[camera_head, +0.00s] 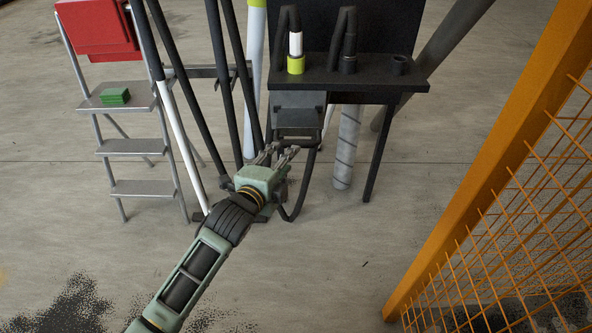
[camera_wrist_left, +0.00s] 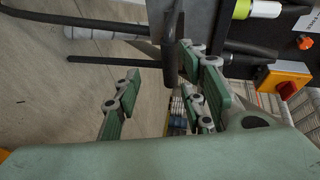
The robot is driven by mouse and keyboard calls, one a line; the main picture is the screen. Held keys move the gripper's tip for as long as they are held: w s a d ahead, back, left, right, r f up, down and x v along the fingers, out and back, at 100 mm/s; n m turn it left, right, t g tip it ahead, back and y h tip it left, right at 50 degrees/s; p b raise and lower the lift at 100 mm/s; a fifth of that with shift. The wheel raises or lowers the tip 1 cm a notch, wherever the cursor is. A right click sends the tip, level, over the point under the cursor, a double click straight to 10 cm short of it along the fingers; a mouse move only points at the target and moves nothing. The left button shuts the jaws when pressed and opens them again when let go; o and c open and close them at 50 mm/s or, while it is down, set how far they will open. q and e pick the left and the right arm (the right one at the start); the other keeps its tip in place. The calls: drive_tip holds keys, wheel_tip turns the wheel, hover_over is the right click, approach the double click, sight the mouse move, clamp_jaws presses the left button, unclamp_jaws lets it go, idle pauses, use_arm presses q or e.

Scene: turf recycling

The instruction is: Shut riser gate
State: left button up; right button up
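A grey metal plate with a black bar handle, which looks like the riser gate (camera_head: 298,112), hangs under the dark shelf in the head view. My left gripper (camera_head: 278,153) is just below and in front of it, with its fingers spread and nothing seen between them. In the left wrist view my left gripper (camera_wrist_left: 158,98) is open, its green-padded fingers well apart. A dark bar (camera_wrist_left: 173,45), probably the handle, points down toward the gap between them. I cannot tell whether it touches a finger. My right gripper is not in view.
The dark shelf (camera_head: 345,86) carries black tubes and a white and lime one. A step ladder (camera_head: 128,147) with a green block (camera_head: 115,96) stands at left. An orange mesh fence (camera_head: 490,190) closes the right. A red switch (camera_wrist_left: 288,90) sits right in the wrist view.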

sight(297, 144)
use_arm(q)
drive_tip(key=x, duration=0.2)
drive_tip(key=r+b+x, duration=0.1)
drive_tip(key=x, duration=0.3)
drive_tip(key=shift+w+d+r+b, duration=0.2)
drive_tip(key=shift+d+b, duration=0.1)
drive_tip(key=shift+d, duration=0.15)
drive_tip(key=shift+w+d+f+m, duration=0.1)
drive_tip(key=shift+w+d+m, duration=0.2)
drive_tip(key=shift+w, duration=0.3)
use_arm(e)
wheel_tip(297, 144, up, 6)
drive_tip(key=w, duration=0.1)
use_arm(q)
drive_tip(key=shift+c, duration=0.5)
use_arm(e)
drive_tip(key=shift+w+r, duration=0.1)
use_arm(q)
clamp_jaws()
